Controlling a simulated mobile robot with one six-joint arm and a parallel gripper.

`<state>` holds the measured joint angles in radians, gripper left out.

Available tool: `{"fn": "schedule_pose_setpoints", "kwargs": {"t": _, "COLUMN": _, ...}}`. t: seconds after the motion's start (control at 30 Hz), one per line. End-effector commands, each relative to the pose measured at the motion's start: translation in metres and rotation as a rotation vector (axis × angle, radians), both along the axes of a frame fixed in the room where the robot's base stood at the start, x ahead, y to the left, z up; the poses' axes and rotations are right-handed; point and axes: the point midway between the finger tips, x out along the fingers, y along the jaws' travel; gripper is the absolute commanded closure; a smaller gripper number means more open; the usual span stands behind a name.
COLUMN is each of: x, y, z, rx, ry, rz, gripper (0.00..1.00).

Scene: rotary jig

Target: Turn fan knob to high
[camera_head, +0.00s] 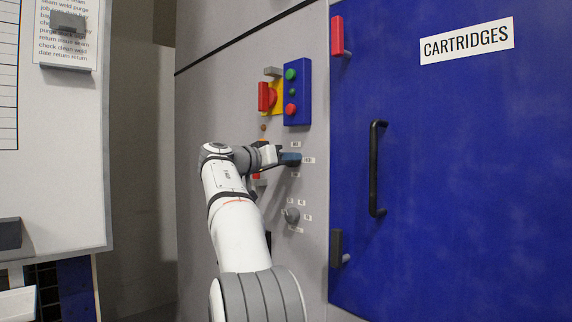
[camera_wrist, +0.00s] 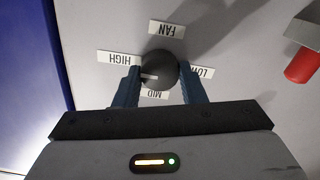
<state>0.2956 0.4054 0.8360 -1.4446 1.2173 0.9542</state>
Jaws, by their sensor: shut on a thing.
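The fan knob (camera_wrist: 161,68) is a dark round knob on the grey panel, with FAN, HIGH, LOW and MID labels around it, upside down in the wrist view. Its white mark lies on the left side, roughly between the HIGH label (camera_wrist: 120,57) and the MID label (camera_wrist: 155,94). My gripper (camera_wrist: 160,80) is shut on the knob, one blue finger on each side. In the head view my gripper (camera_head: 289,158) is at the panel and hides the knob.
A second, grey knob (camera_head: 291,215) is below. A blue button box (camera_head: 298,92) and a red switch (camera_head: 265,97) are above. The blue CARTRIDGES door (camera_head: 450,170) with a black handle (camera_head: 375,168) is to the right.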

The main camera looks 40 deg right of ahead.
Motion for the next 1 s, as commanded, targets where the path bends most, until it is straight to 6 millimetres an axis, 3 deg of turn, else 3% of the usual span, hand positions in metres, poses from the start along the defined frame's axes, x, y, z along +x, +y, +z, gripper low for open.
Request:
{"fn": "schedule_pose_setpoints", "kwargs": {"t": 0.5, "x": 0.0002, "y": -0.0004, "z": -0.0007, "rx": 0.002, "ry": -0.019, "rz": 0.0, "gripper": 0.86}}
{"fn": "schedule_pose_setpoints", "kwargs": {"t": 0.53, "x": 0.0002, "y": -0.0004, "z": -0.0007, "rx": 0.002, "ry": -0.019, "rz": 0.0, "gripper": 0.62}}
{"fn": "schedule_pose_setpoints", "kwargs": {"t": 0.8, "x": 0.0, "y": -0.0002, "z": -0.0003, "rx": 0.002, "ry": -0.018, "rz": 0.0, "gripper": 0.41}}
{"fn": "schedule_pose_setpoints", "kwargs": {"t": 1.0, "x": -0.0001, "y": 0.0003, "z": -0.0001, "rx": 0.001, "ry": -0.018, "rz": 0.0, "gripper": 0.41}}
